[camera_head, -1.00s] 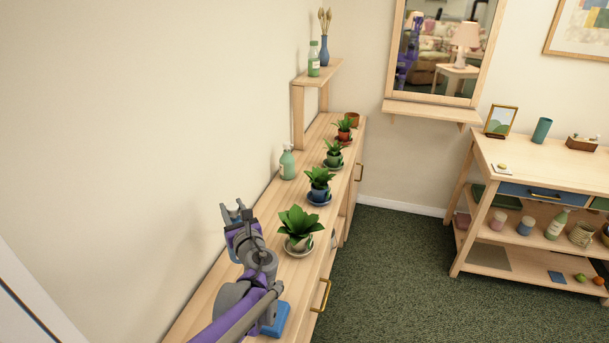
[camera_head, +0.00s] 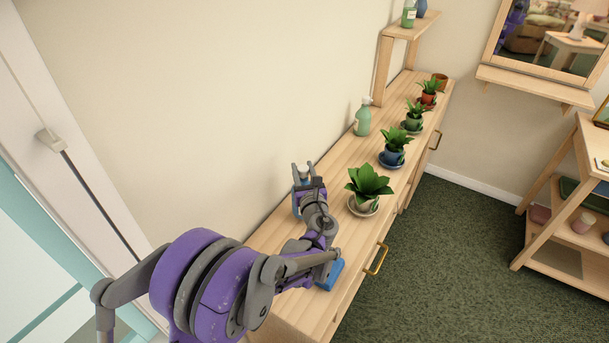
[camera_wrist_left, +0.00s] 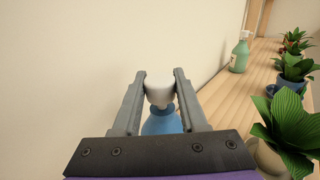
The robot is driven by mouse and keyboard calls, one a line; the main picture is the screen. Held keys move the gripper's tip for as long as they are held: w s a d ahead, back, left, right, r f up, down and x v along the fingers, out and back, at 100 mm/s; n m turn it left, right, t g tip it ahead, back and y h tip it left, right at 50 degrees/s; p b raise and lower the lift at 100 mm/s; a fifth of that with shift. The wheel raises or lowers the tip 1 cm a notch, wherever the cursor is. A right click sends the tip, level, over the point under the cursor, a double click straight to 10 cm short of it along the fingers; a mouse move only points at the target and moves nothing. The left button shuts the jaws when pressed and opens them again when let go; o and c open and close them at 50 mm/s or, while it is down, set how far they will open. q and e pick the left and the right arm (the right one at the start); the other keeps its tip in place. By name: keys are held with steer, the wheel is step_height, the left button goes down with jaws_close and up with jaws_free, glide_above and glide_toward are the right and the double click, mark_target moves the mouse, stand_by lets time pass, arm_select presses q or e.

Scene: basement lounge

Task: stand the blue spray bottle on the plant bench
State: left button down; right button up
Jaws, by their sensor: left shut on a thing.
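The blue spray bottle (camera_wrist_left: 160,121) shows in the left wrist view, with a white top between the two fingers and a blue body below. My left gripper (camera_head: 308,172) is shut on it near the wall side of the plant bench (camera_head: 342,163). In the head view the gripper hides most of the bottle; its white top shows between the fingers. The bottle looks upright in the wrist view. Its base is hidden, so I cannot tell whether it touches the bench. My right gripper is not in view.
A potted plant (camera_head: 369,184) stands right of the gripper, with several more behind it. A green bottle (camera_head: 362,117) stands by the wall. A blue object (camera_head: 331,274) lies near the bench's front edge. A raised shelf (camera_head: 411,27) is at the far end.

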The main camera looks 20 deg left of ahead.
arm_select(q)
steer(key=shift+f, duration=1.1)
steer(key=shift+f, duration=0.15)
steer(key=shift+c, duration=2.2)
jaws_free()
